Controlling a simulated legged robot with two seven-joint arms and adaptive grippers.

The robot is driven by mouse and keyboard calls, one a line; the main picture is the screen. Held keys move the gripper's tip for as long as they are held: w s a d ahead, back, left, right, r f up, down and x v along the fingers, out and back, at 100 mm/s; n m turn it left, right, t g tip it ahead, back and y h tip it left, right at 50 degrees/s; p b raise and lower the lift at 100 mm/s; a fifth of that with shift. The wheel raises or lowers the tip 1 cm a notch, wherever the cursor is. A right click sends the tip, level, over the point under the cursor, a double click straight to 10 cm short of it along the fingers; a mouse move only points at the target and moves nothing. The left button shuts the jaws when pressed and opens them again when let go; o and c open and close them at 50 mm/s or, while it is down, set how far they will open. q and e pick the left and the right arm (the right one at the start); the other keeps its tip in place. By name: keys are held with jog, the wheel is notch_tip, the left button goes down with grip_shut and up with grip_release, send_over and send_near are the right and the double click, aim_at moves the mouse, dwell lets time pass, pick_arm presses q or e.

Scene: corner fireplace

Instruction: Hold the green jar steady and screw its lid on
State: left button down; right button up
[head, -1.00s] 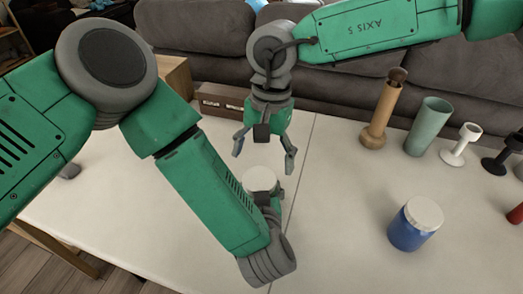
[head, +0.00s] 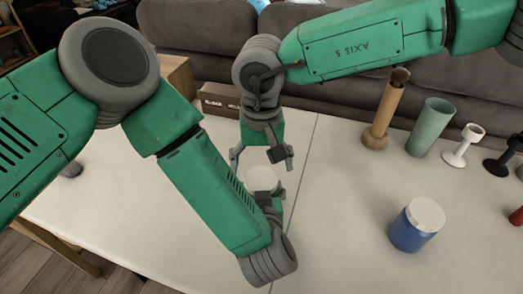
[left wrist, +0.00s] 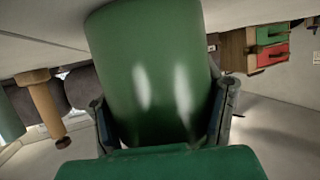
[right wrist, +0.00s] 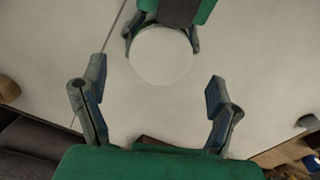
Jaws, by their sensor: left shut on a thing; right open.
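The green jar (left wrist: 155,75) fills the middle of the left wrist view. My left gripper (left wrist: 163,112) is shut on it, one finger on each side. In the head view, my left arm and gripper hide most of the jar. A round white lid (head: 263,179) shows at its top, and as a flat disc in the right wrist view (right wrist: 161,55). How far it is threaded cannot be told. My right gripper (head: 259,158) is open and empty, pointing down just above the lid. In the right wrist view, its spread fingers (right wrist: 150,95) are apart from the lid.
A blue jar with a white lid (head: 416,226) stands at right. Behind it are a wooden cylinder (head: 384,112), a pale green cup (head: 429,128) and a white stemmed piece (head: 463,147). A wooden box (head: 219,101) is at the back. The white table (head: 340,200) is bare between.

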aim_at(262, 178)
jog(key=shift+f, duration=2.05)
jog(key=shift+c, duration=0.5)
jog(key=c, duration=1.1)
jog(key=m, duration=0.6)
jog(key=shift+m, duration=0.4)
jog(key=shift+d, duration=0.1)
jog(key=o, duration=1.3)
jog(key=shift+r, duration=0.1)
